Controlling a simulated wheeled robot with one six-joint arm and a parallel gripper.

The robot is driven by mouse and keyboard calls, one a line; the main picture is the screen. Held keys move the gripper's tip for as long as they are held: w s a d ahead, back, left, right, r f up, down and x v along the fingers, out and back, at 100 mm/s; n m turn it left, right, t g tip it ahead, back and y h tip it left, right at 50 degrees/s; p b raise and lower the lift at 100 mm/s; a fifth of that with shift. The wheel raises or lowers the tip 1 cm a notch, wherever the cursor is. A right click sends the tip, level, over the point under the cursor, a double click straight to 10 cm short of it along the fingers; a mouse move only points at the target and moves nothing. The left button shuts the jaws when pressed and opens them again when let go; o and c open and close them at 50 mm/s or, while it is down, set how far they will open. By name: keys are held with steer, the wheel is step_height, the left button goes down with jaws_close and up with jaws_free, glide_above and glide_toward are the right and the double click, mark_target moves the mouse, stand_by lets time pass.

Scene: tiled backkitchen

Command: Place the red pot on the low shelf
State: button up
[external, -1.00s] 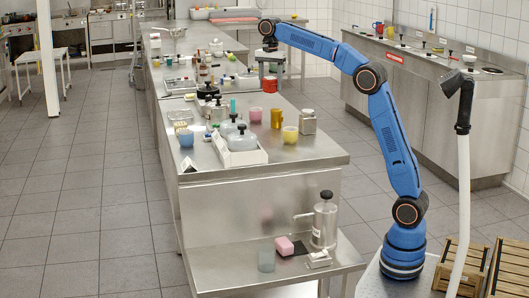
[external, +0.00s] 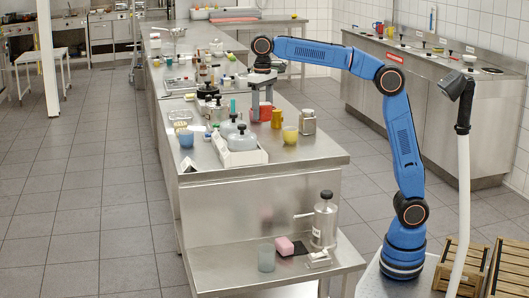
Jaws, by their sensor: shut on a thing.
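The red pot (external: 264,114) is small in the external view, between the fingers of my gripper (external: 262,106). The gripper points down and is shut on the pot, over the near part of the steel counter. The grey fingers hide part of the pot, and whether its bottom touches the counter top cannot be told. The low shelf (external: 222,262) is the steel surface under the counter's near end, well below and in front of my gripper.
On the low shelf stand a steel canister (external: 324,222), a pink block (external: 285,246), a grey cup (external: 266,258) and a small white item (external: 318,259).

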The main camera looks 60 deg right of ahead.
steer(key=shift+n, duration=0.7)
steer(key=s+a+f, duration=0.1)
steer(key=s+a, duration=0.4)
steer(key=s+a+f, duration=0.2)
steer(key=s+a, duration=0.4)
steer(key=s+a+f, duration=0.1)
steer(key=s+a, duration=0.5)
steer(key=shift+s+a+f, duration=0.1)
steer(key=shift+a+f, duration=0.05)
steer(key=w+a+f, duration=0.2)
steer(key=a+f, duration=0.8)
steer(key=f, duration=0.1)
steer(key=w+a+f, duration=0.2)
steer(key=a+f, duration=0.8)
steer(key=shift+a+f, duration=0.15)
steer(key=shift+f, duration=4.8)
steer(key=shift+f, duration=0.15)
steer(key=o, duration=1.3)
